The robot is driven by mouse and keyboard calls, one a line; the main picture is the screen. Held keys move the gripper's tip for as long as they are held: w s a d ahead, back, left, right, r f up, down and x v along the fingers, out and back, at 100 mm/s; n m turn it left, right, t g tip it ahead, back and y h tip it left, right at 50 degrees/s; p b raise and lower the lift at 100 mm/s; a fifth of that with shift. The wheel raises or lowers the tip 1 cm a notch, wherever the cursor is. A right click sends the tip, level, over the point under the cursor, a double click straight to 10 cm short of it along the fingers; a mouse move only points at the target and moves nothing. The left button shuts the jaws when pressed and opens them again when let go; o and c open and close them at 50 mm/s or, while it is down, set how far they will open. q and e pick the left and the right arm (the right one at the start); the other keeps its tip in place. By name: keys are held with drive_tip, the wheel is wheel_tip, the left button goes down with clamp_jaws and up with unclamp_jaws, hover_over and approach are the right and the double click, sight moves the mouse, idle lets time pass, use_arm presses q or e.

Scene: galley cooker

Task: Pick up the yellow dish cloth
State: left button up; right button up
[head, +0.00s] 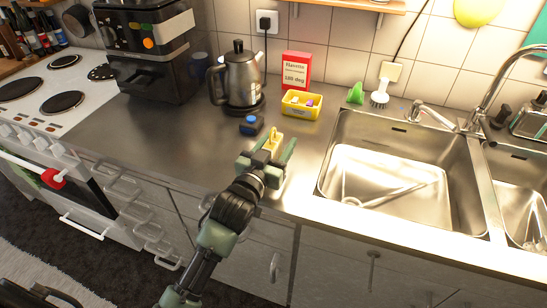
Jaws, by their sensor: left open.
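The yellow dish cloth (272,138) lies on the steel worktop near its front edge, left of the sink. It shows as a small yellow patch with a raised tip. My left gripper (274,149) is open, with its green fingers over and to either side of the cloth. The gripper body hides part of the cloth, and I cannot tell whether the fingers touch it. My right gripper is not in view.
A dark box with a blue top (251,125) sits just behind the gripper. The sink (400,150) is to the right. Bare worktop (165,135) lies left.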

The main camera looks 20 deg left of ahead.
use_arm(q)
clamp_jaws()
wheel_tip(320, 180, up, 20)
drive_tip(key=p, duration=0.1)
idle(0.5)
